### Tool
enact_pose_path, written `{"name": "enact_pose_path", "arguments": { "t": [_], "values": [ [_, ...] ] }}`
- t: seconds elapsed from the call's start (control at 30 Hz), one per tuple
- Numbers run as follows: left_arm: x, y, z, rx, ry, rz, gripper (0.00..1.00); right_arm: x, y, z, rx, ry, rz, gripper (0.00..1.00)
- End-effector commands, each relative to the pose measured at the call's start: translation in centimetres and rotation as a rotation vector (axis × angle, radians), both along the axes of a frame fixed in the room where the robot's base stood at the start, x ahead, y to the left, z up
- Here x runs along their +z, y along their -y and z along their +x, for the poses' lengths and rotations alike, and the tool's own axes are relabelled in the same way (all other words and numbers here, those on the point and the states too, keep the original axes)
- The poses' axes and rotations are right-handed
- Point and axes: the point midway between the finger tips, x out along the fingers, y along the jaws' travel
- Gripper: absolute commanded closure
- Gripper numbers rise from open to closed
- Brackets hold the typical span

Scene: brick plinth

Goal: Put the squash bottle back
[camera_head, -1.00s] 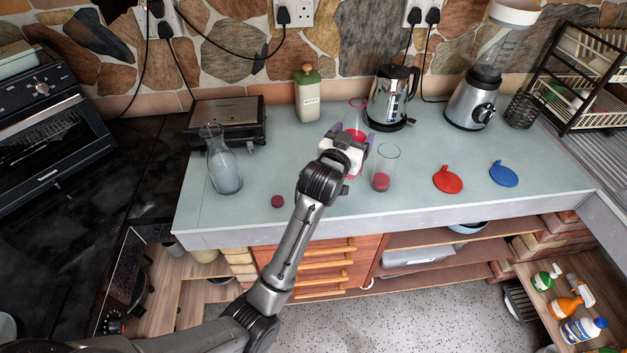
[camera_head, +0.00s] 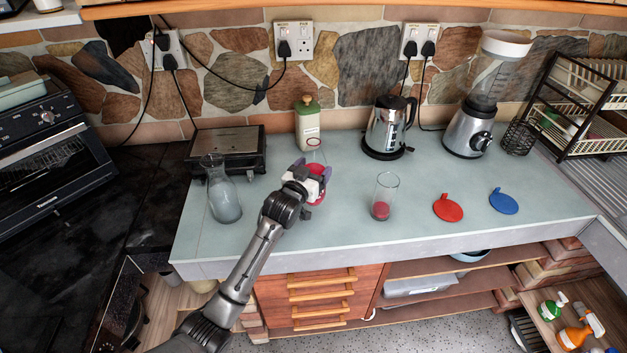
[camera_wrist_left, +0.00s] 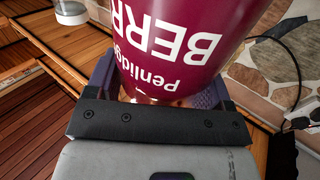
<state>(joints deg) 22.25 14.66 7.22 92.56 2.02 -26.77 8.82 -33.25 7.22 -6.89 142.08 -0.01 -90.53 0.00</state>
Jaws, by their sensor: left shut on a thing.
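The squash bottle (camera_head: 316,169) is held by my left gripper (camera_head: 308,176) over the left-middle of the counter. In the head view it is partly hidden by the gripper, with red-pink low down and a thin red ring above. In the left wrist view its maroon label (camera_wrist_left: 180,45) with white lettering, upside down, fills the space between the purple fingers. My left gripper is shut on the bottle. I cannot tell whether its base touches the counter. My right gripper is not in view.
A clear glass (camera_head: 385,196) with red liquid at its bottom stands right of the bottle. A green-lidded jar (camera_head: 307,125) and a kettle (camera_head: 385,128) stand behind, and a carafe (camera_head: 223,196) to the left. Red (camera_head: 448,208) and blue (camera_head: 503,201) discs lie at right.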

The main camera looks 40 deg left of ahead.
Motion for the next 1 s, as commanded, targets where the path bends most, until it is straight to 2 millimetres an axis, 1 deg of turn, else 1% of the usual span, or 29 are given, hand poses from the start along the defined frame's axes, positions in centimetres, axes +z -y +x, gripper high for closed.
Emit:
{"name": "enact_pose_path", "arguments": {
  "t": [0.07,0.23,0.4,0.77,0.93,0.97,1.0],
  "values": [
    [-0.3,-0.1,0.0,0.000,0.003,0.000,0.71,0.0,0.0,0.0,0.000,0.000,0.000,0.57],
    [-2.4,0.0,0.0,0.000,0.000,-0.001,0.71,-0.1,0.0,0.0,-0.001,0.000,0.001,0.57],
    [-3.6,0.0,0.0,0.000,0.003,-0.001,0.71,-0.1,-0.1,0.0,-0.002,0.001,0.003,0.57],
    [-3.8,0.0,0.0,0.000,0.005,0.000,0.71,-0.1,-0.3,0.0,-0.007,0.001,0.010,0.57],
    [-4.2,0.0,0.0,0.000,0.004,0.000,0.71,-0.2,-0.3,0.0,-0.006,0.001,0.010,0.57],
    [-4.3,0.0,0.0,0.000,0.000,-0.001,0.22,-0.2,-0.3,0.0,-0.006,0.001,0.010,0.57],
    [-4.3,0.0,0.0,0.000,0.000,-0.001,0.19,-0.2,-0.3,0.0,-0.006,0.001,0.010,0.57]
  ]
}}
